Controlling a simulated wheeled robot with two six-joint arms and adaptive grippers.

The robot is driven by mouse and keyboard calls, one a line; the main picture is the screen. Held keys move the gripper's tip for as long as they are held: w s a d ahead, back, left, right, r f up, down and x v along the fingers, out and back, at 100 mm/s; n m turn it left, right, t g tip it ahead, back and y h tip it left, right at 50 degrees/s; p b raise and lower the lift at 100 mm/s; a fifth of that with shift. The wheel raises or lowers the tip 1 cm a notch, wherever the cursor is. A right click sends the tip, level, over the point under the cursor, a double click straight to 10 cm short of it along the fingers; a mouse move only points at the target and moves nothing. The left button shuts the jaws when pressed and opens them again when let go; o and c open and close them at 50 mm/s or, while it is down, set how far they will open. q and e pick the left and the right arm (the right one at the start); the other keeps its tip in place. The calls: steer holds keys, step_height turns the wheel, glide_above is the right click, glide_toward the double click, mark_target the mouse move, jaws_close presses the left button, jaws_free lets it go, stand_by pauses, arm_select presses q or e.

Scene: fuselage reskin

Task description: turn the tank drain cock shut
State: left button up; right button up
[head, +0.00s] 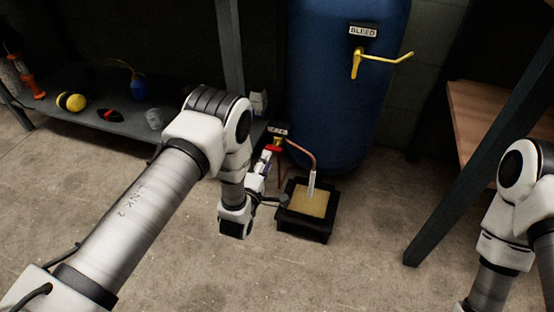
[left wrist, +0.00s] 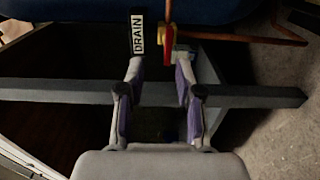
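The drain cock shows as a red handle (head: 272,148) on a brass fitting, under a black DRAIN tag (head: 278,130), low at the left of the blue tank (head: 335,100). In the left wrist view, the red handle (left wrist: 168,42) points along the view, with the DRAIN tag (left wrist: 138,34) to its left. My left gripper (head: 267,160) is at the cock, partly hidden by its own arm. In the left wrist view, its fingers (left wrist: 160,66) are spread; the handle's end lies near the right fingertip. I cannot tell if they touch. My right gripper is out of view.
A copper pipe (head: 304,150) curves from the cock down to a black drip tray (head: 307,228) on the floor. A yellow bleed lever (head: 385,57) is higher on the tank. A shelf (head: 60,112) stands left, a wooden bench (head: 478,112) right. The front floor is clear.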

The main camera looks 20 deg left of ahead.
mark_target(274, 147)
arm_select(q)
steer(key=w+b, duration=0.1)
steer(key=w, duration=0.1)
steer(key=w+f+b, duration=0.1)
steer(key=w, duration=0.1)
steer(key=w+b, duration=0.2)
steer(key=w, duration=0.1)
steer(key=shift+d+f, duration=0.2)
steer(key=shift+f, duration=0.05)
steer(key=shift+w+r, duration=0.1)
steer(key=shift+w, duration=0.1)
steer(key=shift+r, duration=0.1)
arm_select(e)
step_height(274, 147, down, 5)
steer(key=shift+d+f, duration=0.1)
arm_select(q)
jaws_close()
